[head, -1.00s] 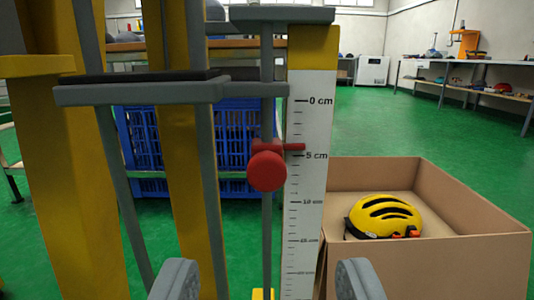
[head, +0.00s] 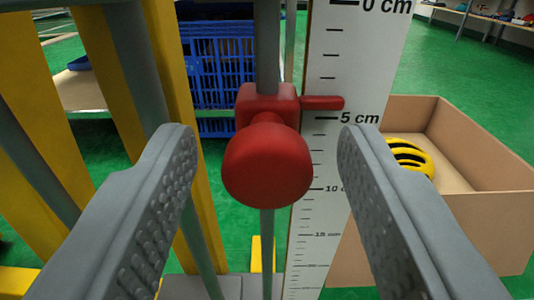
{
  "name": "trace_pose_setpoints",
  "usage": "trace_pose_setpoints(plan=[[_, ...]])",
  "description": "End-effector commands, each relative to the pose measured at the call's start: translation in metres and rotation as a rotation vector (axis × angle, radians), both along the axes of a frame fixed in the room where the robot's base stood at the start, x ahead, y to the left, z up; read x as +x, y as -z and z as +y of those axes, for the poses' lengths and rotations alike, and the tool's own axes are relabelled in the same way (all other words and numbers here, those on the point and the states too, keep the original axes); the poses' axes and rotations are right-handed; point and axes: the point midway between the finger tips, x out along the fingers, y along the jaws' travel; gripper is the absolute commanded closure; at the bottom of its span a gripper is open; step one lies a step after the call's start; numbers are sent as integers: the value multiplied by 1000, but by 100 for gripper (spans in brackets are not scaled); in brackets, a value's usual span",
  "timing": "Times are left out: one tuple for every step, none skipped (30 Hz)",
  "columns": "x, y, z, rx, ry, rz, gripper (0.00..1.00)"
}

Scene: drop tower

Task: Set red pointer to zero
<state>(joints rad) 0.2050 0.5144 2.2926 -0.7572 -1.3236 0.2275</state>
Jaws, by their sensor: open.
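The red pointer (head: 268,160) is a round knob on a red block that rides on a thin grey vertical rod (head: 267,235). Its short tab points right at the white scale (head: 330,150), a little above the 5 cm mark. The 0 cm mark shows at the top edge of the view. My gripper (head: 265,148) is open. One finger is on each side of the knob, with a gap to both, and nothing is held.
Yellow and grey tower posts (head: 160,100) stand on the left. A blue crate (head: 218,70) is behind. An open cardboard box (head: 480,225) with a yellow helmet (head: 410,155) inside stands at the right, on the green floor.

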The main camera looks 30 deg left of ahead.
Motion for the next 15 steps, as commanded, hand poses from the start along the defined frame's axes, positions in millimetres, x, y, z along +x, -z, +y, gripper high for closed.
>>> trace_pose_setpoints(plan=[[0, 0, 0, 0, 0, 0, 53], [0, 0, 0, 0, 0, 0, 54], [0, 0, 0, 0, 0, 0, 62], [0, 0, 0, 0, 0, 0, 68], [0, 0, 0, 0, 0, 0, 74], [0, 0, 0, 0, 0, 0, 82], [0, 0, 0, 0, 0, 0, 88], [0, 0, 0, 0, 0, 0, 94], [0, 0, 0, 0, 0, 0, 100], [0, 0, 0, 0, 0, 0, 100], [0, 0, 0, 0, 0, 0, 100], [0, 0, 0, 0, 0, 0, 100], [0, 0, 0, 0, 0, 0, 100], [0, -1, 0, 0, 0, 0, 100], [0, -2, 0, 0, 0, 0, 100]])
